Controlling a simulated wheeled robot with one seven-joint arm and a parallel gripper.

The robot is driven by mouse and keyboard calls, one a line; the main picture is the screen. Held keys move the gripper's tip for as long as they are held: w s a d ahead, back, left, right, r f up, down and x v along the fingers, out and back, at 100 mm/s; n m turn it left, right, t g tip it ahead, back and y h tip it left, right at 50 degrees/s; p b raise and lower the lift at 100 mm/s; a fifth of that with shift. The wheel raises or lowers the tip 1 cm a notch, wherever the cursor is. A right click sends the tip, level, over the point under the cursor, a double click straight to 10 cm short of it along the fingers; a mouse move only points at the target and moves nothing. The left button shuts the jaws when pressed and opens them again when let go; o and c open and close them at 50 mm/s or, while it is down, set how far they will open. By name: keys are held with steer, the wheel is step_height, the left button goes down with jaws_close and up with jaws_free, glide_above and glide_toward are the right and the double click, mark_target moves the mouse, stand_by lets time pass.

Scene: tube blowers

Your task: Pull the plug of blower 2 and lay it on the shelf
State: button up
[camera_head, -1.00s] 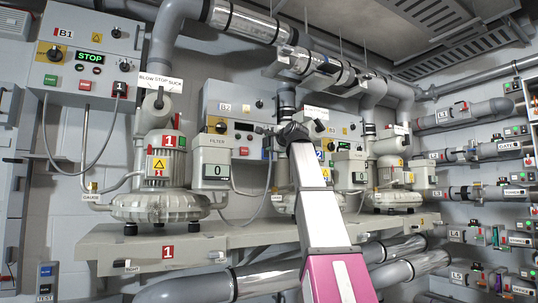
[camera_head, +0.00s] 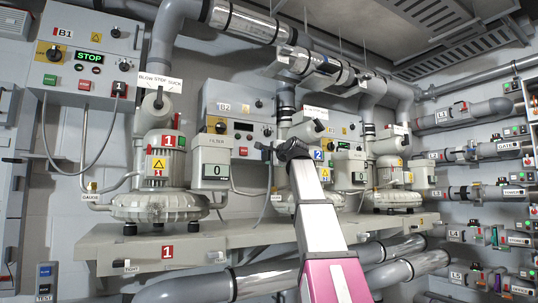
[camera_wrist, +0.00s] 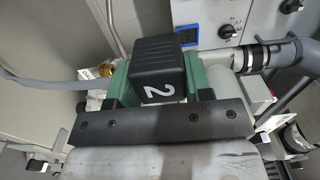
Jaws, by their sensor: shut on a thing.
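My gripper (camera_head: 290,150) is in front of blower 2 (camera_head: 308,132), above the shelf (camera_head: 215,243). In the wrist view my gripper (camera_wrist: 161,88) is shut, with its green pads on either side of a black plug (camera_wrist: 158,62) marked with a white 2. The plug is hidden or too small to make out in the head view. Blower 2 is partly covered by my arm; its blue 2 label (camera_head: 318,155) shows to the right. The frames do not show clearly whether the plug is clear of its socket.
Blower 1 (camera_head: 160,175) stands on the shelf to the left, and another blower (camera_head: 392,178) to the right. The B2 control box (camera_head: 232,103) is on the wall behind my gripper. A bare strip of shelf runs along the front. Large pipes (camera_head: 230,284) run below it.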

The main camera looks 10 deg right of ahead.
glide_above(271, 231)
steer(key=shift+w+f, duration=0.15)
steer(key=shift+f, duration=5.55)
steer(key=shift+w+f, duration=0.15)
steer(key=shift+f, duration=5.55)
steer(key=shift+f, duration=1.45)
steer(key=shift+r, duration=0.1)
steer(key=shift+r, duration=2.45)
